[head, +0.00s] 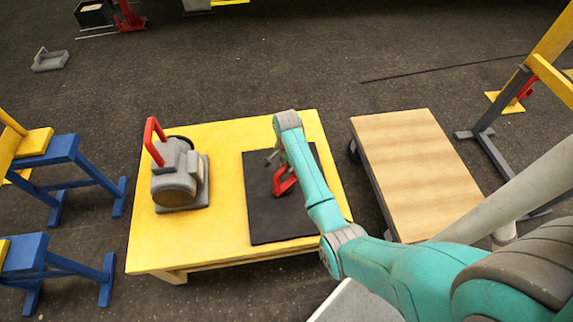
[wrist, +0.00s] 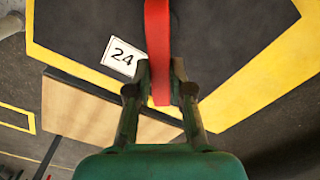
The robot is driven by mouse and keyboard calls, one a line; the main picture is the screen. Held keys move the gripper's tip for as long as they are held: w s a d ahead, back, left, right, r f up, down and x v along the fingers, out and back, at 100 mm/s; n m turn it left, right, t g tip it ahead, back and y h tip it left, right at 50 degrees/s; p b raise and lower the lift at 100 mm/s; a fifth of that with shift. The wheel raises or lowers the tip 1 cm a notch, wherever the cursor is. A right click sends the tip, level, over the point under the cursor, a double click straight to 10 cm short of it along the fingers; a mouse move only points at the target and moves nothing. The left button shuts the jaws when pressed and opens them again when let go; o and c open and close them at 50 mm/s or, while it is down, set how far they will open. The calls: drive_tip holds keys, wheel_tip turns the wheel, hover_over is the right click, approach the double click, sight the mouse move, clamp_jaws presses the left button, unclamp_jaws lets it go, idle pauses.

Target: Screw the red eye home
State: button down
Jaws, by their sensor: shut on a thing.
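The red eye (head: 285,181) is a red looped piece over the black mat (head: 262,220) on the yellow table (head: 225,245). In the wrist view it appears as a red bar (wrist: 158,40) running between the fingers. My gripper (wrist: 160,88) is shut on it, one finger on each side. In the head view my gripper (head: 277,166) is partly hidden by my arm. I cannot tell whether the red eye touches the mat, and no thread or hole for it shows.
A grey machine (head: 175,180) with a red handle (head: 153,141) stands on the table's left part. A wood-topped platform (head: 415,165) is close on the right. Blue trestles (head: 65,155) stand at the left. A white "24" label (wrist: 122,57) shows in the wrist view.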

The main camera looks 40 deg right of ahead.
drive_tip(key=m, duration=0.4)
drive_tip(key=shift+w+r+m, duration=0.1)
drive_tip(key=shift+m, duration=0.2)
drive_tip(key=m, duration=1)
drive_tip(key=shift+m, duration=0.4)
drive_tip(key=m, duration=0.4)
drive_tip(key=shift+m, duration=0.3)
drive_tip(key=c, duration=1)
unclamp_jaws()
drive_tip(key=shift+c, duration=0.2)
